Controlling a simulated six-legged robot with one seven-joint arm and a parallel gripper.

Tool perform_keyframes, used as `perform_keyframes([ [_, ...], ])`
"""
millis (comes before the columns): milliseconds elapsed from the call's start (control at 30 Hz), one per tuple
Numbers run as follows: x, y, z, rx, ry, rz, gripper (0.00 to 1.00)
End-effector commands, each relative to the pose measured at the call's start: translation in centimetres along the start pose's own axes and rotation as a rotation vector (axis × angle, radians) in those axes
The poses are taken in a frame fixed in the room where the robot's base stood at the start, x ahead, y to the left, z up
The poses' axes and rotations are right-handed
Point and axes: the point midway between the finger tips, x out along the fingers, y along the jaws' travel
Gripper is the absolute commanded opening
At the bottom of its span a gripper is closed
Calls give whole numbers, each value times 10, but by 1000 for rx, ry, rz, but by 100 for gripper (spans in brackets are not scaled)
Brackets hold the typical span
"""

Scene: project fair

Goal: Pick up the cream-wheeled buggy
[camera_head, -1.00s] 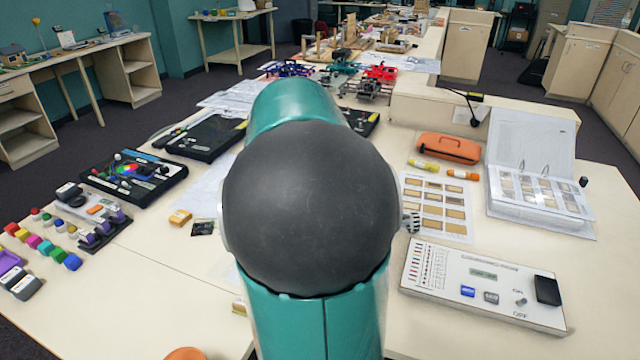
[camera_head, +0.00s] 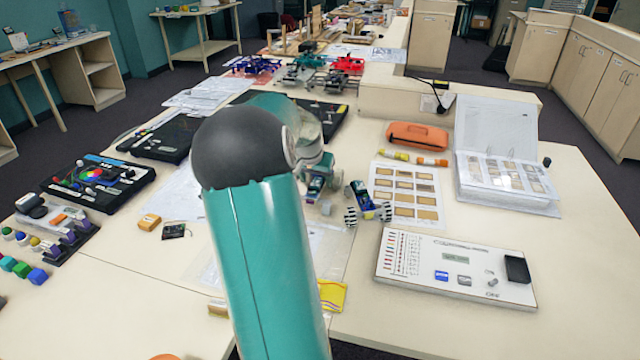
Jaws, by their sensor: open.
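Two small blue buggies are on the table beyond my arm. The right buggy (camera_head: 365,203) stands clear, with pale grey, ribbed wheels. The left buggy (camera_head: 315,187) is partly hidden by my arm, and a small pale wheel shows near it. I cannot tell for sure which has cream wheels. My gripper (camera_head: 318,172) is at the end of my bent arm, over or just behind the left buggy and left of the right one. It is open, its fingers are hard to make out, and nothing is seen held.
A white control box (camera_head: 455,268) lies front right. A sample card (camera_head: 405,195), an orange case (camera_head: 417,136) and a binder (camera_head: 507,185) are at right. A black tray (camera_head: 97,182) and a yellow block (camera_head: 149,222) are at left. More buggies stand far back.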

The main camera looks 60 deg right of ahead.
Motion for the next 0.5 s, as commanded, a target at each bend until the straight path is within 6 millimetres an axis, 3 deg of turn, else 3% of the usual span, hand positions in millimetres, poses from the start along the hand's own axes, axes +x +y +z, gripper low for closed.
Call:
perform_keyframes([
  [300,43,-3,1,0,-2,2,60],
  [500,50,-4,0,-1,0,0,60],
])
